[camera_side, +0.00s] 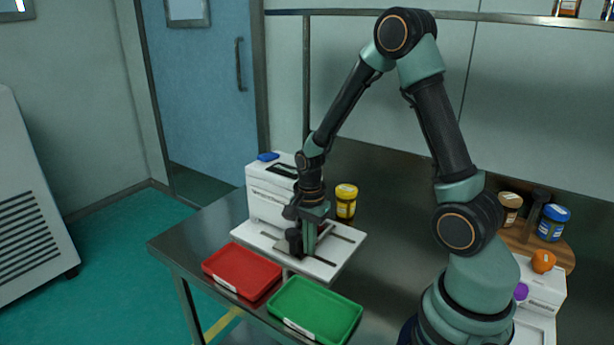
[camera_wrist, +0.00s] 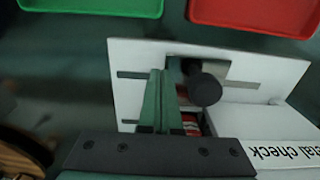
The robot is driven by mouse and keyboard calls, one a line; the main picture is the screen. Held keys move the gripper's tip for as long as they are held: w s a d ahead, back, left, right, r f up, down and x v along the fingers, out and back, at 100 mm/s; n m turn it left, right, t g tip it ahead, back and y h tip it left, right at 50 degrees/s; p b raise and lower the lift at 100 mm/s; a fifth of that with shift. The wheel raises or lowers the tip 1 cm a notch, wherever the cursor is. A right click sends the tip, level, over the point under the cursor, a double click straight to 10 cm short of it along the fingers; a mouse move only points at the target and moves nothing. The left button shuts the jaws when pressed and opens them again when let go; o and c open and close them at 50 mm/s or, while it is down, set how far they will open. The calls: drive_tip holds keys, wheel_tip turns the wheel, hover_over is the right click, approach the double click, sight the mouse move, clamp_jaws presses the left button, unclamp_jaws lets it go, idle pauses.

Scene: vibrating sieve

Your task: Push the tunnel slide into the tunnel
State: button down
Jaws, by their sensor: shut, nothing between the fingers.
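The tunnel slide (camera_wrist: 205,88) shows in the wrist view as a grey plate with a round black knob. It sits on the white slotted base in front of the tunnel (camera_side: 268,204), a white box that also shows in the wrist view (camera_wrist: 260,128) with "metal check" lettering. In the side view the slide's dark knob (camera_side: 295,242) stands close to my gripper (camera_side: 311,243). My gripper is shut and empty, its green fingers (camera_wrist: 160,90) pointing down just beside the knob. I cannot tell whether they touch it. A red-and-white item (camera_wrist: 191,126) is partly hidden between the fingers and the tunnel.
A red tray (camera_side: 242,270) and a green tray (camera_side: 315,308) lie in front of the white base (camera_side: 330,262). A yellow jar (camera_side: 346,201) stands behind it. A blue item (camera_side: 268,156) lies on top of the tunnel. Jars stand on a wooden board at right.

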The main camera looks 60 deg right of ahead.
sight(295, 233)
drive_tip(key=shift+w, duration=2.65)
drive_tip(key=shift+s, duration=0.6)
drive_tip(key=shift+r, duration=4.55)
